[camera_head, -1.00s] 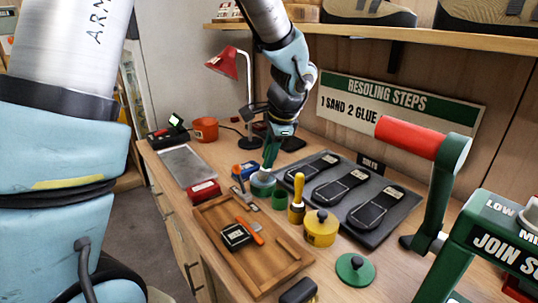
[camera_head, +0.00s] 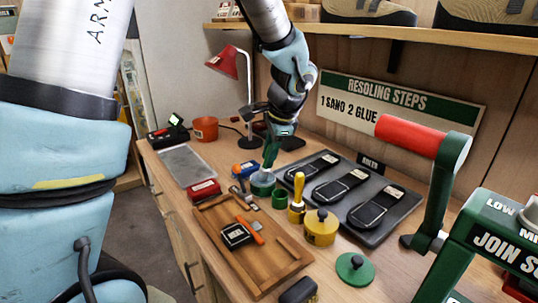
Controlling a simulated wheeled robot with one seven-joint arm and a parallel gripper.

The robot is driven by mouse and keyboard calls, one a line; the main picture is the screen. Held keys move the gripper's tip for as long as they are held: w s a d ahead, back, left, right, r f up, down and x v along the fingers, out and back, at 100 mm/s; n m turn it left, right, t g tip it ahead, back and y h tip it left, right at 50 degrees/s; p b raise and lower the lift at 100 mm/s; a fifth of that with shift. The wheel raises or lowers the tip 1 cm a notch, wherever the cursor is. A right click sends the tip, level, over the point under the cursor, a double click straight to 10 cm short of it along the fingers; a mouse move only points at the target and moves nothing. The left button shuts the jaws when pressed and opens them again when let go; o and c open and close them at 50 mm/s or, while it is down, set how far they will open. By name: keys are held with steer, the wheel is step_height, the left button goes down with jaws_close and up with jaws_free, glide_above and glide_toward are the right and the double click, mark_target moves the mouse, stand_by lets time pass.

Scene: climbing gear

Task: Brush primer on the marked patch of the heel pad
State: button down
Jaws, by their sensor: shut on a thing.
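My gripper (camera_head: 281,132), at the back of the bench, points down and is shut on the upper part of a green brush (camera_head: 270,153). The brush's lower end reaches a round green pot (camera_head: 262,186); its tip is hidden there, so I cannot tell how deep it sits. The heel pad (camera_head: 236,236) looks like a small black block with a pale outlined patch on top. It lies in the wooden tray (camera_head: 264,278), in front of the pot and to its left, apart from the brush. An orange-handled tool lies beside it.
A smaller green cup (camera_head: 279,199), a yellow-handled tool (camera_head: 297,200), a yellow pot (camera_head: 321,229) and a green lid (camera_head: 355,270) stand right of the tray. A grey tray (camera_head: 380,229) holds black soles. A red-handled green machine (camera_head: 432,160) rises at right.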

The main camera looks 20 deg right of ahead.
steer(key=shift+r+p, duration=2.95)
steer(key=shift+r, duration=0.6)
steer(key=shift+f, duration=0.1)
